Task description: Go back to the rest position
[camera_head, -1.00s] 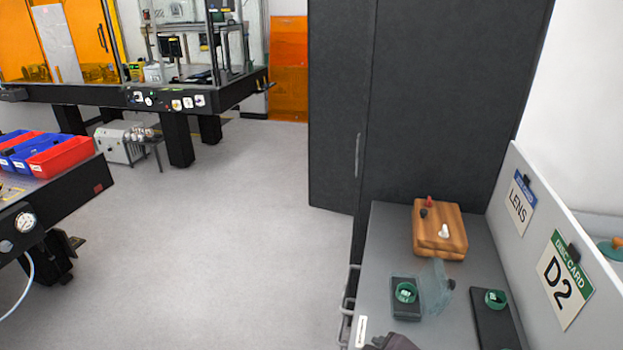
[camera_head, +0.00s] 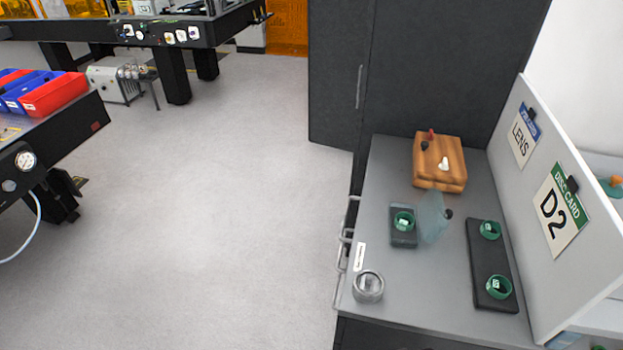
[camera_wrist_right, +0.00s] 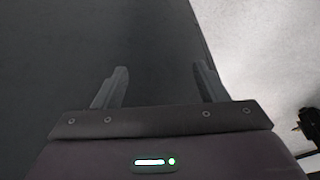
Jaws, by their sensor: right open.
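My right gripper (camera_wrist_right: 162,82) shows in the right wrist view with its two fingers apart and nothing between them. A dark surface lies beyond it on the left and a pale floor on the right. Neither gripper shows in the head view now. The grey bench (camera_head: 400,301) stands at the right of the head view.
A dark cabinet (camera_head: 430,75) stands behind. The floor (camera_head: 220,210) is clear.

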